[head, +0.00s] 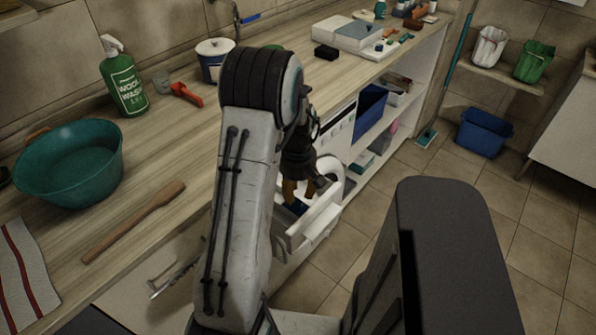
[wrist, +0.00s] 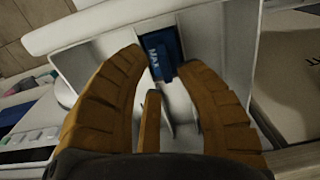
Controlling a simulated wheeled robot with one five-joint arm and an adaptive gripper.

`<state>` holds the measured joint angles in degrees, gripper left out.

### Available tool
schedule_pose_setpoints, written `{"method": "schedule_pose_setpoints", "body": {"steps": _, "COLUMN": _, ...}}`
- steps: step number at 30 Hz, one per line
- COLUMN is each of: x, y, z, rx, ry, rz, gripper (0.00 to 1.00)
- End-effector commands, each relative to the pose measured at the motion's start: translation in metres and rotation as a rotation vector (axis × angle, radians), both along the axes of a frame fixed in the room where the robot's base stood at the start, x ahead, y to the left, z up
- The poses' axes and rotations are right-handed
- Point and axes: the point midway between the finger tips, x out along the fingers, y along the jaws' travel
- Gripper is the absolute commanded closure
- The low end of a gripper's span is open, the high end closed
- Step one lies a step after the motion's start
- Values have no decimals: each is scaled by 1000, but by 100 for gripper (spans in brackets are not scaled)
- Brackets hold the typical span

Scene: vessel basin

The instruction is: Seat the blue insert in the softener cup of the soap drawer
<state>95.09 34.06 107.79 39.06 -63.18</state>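The blue insert (wrist: 165,52), with pale lettering on its face, is in a narrow compartment of the white soap drawer (wrist: 95,48). In the head view a bit of the blue insert (head: 297,207) shows under the finger ends. The drawer (head: 322,215) is pulled out from the machine front under the counter. My gripper (wrist: 164,62) has orange-brown fingers, spread apart on either side of the insert; the right tip overlaps its lower right edge in the picture. My gripper (head: 303,190) points down over the drawer. Whether the insert sits fully down is hard to tell.
The wooden counter (head: 195,130) runs above the drawer, holding a green basin (head: 70,160), a green bottle (head: 122,80) and a wooden paddle (head: 135,220). A blue bin (head: 483,132) stands on the tiled floor. Floor right of the drawer is open.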

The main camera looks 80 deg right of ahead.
Motion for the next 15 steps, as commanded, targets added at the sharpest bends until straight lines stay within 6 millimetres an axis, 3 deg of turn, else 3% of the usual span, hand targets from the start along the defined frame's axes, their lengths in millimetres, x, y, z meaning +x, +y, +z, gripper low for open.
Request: {"method": "schedule_pose_setpoints", "body": {"steps": 15, "x": -1, "y": -2, "z": 81, "rx": -4, "ry": 0, "rz": 0, "gripper": 69}}
